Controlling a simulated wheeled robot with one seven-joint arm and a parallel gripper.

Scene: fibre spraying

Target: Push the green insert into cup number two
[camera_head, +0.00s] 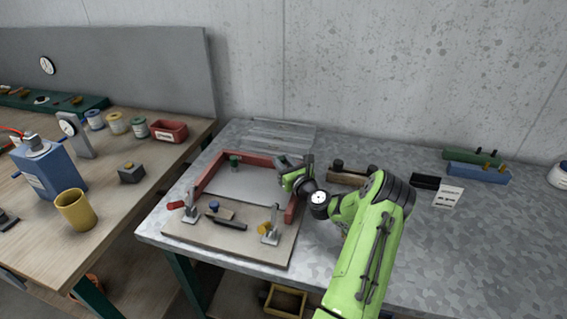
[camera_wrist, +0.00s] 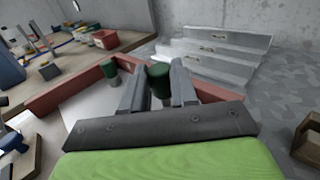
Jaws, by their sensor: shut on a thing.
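My gripper (camera_head: 287,165) is over the back right part of a red frame (camera_head: 208,172). In the wrist view its two grey fingers (camera_wrist: 159,84) are shut on a dark green cylinder, the green insert (camera_wrist: 160,72). The insert stands roughly upright between the fingers, and its lower part is partly hidden by them. A second green piece (camera_head: 234,160) is at the back left of the frame; it also shows in the wrist view (camera_wrist: 108,69). No cup number can be read, so I cannot tell which spot is cup number two.
The frame lies on a board with toggle clamps (camera_head: 271,232) at its front corners. Grey stepped plates (camera_wrist: 216,57) lie behind it. A brown block with dark knobs (camera_head: 350,174) stands to the right. The metal table's right side (camera_head: 480,240) is largely clear.

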